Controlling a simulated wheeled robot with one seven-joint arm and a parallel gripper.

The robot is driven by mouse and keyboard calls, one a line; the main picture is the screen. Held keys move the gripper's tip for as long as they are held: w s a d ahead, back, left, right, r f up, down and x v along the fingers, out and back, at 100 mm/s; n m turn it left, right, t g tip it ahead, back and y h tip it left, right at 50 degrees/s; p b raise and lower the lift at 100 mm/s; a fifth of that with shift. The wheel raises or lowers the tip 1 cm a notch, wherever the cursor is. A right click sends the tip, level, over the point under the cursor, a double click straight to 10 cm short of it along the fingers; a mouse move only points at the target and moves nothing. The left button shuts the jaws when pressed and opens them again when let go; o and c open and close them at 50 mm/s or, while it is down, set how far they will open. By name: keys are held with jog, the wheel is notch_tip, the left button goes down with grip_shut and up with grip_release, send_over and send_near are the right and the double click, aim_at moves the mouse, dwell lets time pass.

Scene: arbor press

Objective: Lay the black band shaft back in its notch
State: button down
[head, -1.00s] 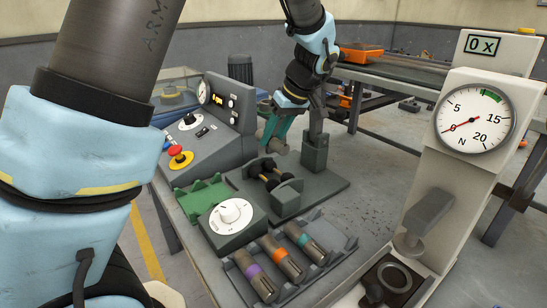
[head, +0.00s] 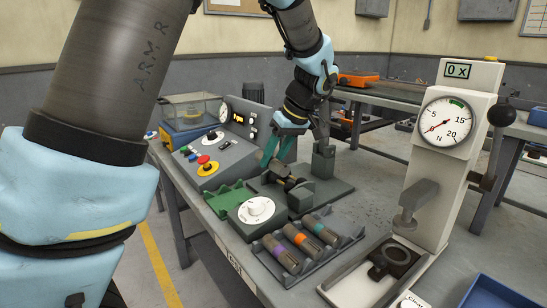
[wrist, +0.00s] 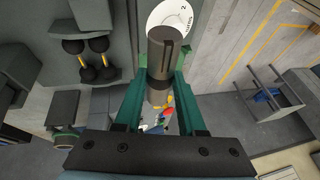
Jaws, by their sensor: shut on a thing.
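My gripper (wrist: 158,108) is shut on a dark grey shaft (wrist: 162,50), with a green finger on each side in the wrist view. The dark rack (head: 349,240) holds three shafts, with purple (head: 281,253), orange (head: 303,239) and teal (head: 322,230) bands. Its right end, beyond the teal one, looks empty.
A grey post (head: 323,162) rises beside my gripper. The press with a gauge (head: 447,122) stands right of the rack.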

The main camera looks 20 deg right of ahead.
jog(key=w+a+f, duration=0.2)
jog(key=a+f, duration=0.5)
jog(key=a, duration=0.4)
jog(key=w+a+f+m, duration=0.1)
jog(key=w+a+f, duration=0.2)
jog(key=a+f, duration=0.5)
jog(key=w+a+f+m, duration=0.1)
jog(key=a+f, duration=0.6)
jog(key=a, duration=0.7)
jog(key=shift+w+f+h, duration=0.3)
jog(key=shift+w+h, duration=0.1)
jog(key=shift+w, duration=0.35)
